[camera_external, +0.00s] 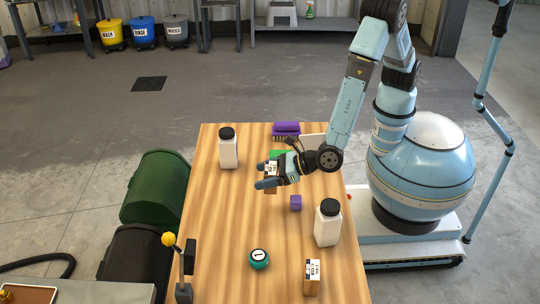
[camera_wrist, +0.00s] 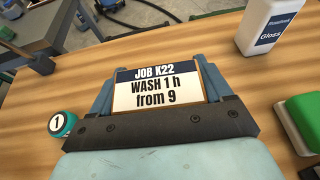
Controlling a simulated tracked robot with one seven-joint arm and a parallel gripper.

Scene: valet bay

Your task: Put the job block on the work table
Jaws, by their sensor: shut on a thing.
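My gripper (camera_external: 266,184) is shut on the job block (camera_wrist: 157,92), a wooden block with a white label reading "JOB K22 WASH 1 h from 9". In the wrist view its blue fingers press on both sides of the block. In the external view the held block (camera_external: 271,170) is partly hidden by my gripper, over the middle of the wooden work table (camera_external: 215,235). I cannot tell whether it touches the table top. A second labelled wooden block (camera_external: 312,278) stands at the table's near right.
White bottles with black caps stand at the far left (camera_external: 228,150) and right (camera_external: 328,223). The left-middle table is clear.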

